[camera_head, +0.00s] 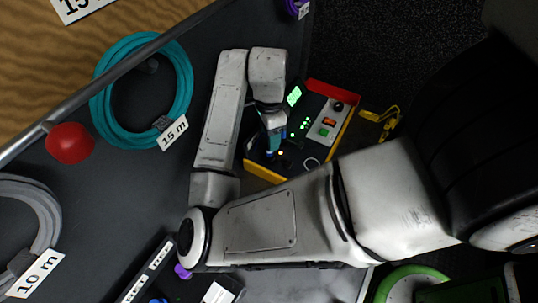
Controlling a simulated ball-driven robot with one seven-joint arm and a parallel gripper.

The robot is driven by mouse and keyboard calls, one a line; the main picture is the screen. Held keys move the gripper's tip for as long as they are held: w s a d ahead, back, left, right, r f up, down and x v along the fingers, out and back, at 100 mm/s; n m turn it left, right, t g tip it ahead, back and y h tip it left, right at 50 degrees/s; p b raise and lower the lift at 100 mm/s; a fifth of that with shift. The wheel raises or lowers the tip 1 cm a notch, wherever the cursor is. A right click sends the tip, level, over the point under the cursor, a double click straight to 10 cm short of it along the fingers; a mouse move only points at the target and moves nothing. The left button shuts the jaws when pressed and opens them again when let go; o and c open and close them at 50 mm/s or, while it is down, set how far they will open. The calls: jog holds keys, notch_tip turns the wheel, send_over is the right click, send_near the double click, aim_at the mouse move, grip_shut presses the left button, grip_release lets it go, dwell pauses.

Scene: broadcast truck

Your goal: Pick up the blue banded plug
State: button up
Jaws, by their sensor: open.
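My gripper (271,140) hangs over the left part of a red and yellow panel box (318,88). It is small in the picture and mostly covered by my own white wrist. Its jaws are open. A small blue patch shows at the fingertips; I cannot tell whether it is part of the gripper or the blue banded plug. No band can be made out. Another small blue item (158,300) is cut off by the bottom edge, near a purple knob-like piece (183,271).
A teal coiled cable (101,110) tagged 15 m and a grey coil (45,215) tagged 10 m hang on a dark panel, with a red ball-shaped knob (69,143) between them. A green coil (390,288) lies at the bottom right.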

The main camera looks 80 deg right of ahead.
jog(key=shift+s+a+f+b, duration=0.1)
jog(key=shift+a+f+b, duration=0.05)
jog(key=shift+f+b, duration=1.05)
jog(key=shift+a+f+b, duration=0.15)
jog(key=shift+f+b, duration=0.85)
jog(key=shift+f, duration=0.4)
jog(key=shift+c, duration=0.3)
grip_shut()
